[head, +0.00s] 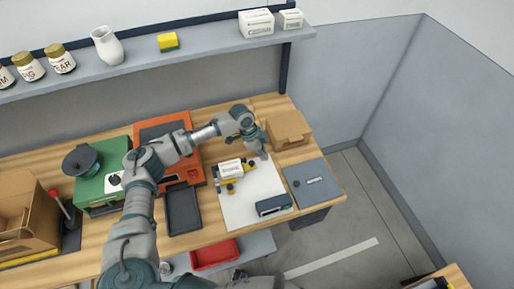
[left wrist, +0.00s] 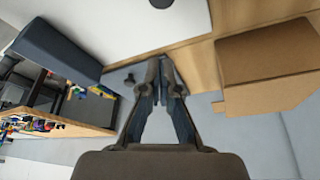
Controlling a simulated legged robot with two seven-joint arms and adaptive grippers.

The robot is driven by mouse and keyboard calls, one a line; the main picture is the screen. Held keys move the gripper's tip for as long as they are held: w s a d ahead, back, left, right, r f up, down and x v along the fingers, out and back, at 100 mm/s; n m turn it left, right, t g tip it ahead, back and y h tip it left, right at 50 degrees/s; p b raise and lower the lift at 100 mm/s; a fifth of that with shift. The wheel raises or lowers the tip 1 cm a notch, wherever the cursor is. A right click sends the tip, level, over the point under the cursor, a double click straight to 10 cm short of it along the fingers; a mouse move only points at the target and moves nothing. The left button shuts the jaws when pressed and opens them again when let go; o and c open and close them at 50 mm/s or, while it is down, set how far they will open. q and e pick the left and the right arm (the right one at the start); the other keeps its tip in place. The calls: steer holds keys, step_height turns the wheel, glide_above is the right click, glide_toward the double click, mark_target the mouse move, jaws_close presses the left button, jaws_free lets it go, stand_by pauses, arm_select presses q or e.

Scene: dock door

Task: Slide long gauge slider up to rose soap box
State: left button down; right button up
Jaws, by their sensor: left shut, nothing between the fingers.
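My right gripper is out of view.
A cardboard box (head: 287,128) stands close to the left gripper, also in the left wrist view (left wrist: 268,65). A dark blue block (head: 273,205) lies on the board. A grey plate with a knob (head: 310,186) lies right. A black tray (head: 183,211) is left.

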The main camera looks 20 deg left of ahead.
mark_target(256, 166)
arm_select(q)
steer(key=x, duration=0.4)
steer(key=shift+w, duration=0.1)
steer(key=shift+a+p, duration=0.35)
steer(key=shift+a, duration=0.85)
steer(key=shift+s+a+f, duration=0.15)
steer(key=shift+s+a, duration=0.15)
steer(key=shift+a, duration=0.3)
steer(key=shift+a+f, duration=0.15)
steer(key=shift+a, duration=0.1)
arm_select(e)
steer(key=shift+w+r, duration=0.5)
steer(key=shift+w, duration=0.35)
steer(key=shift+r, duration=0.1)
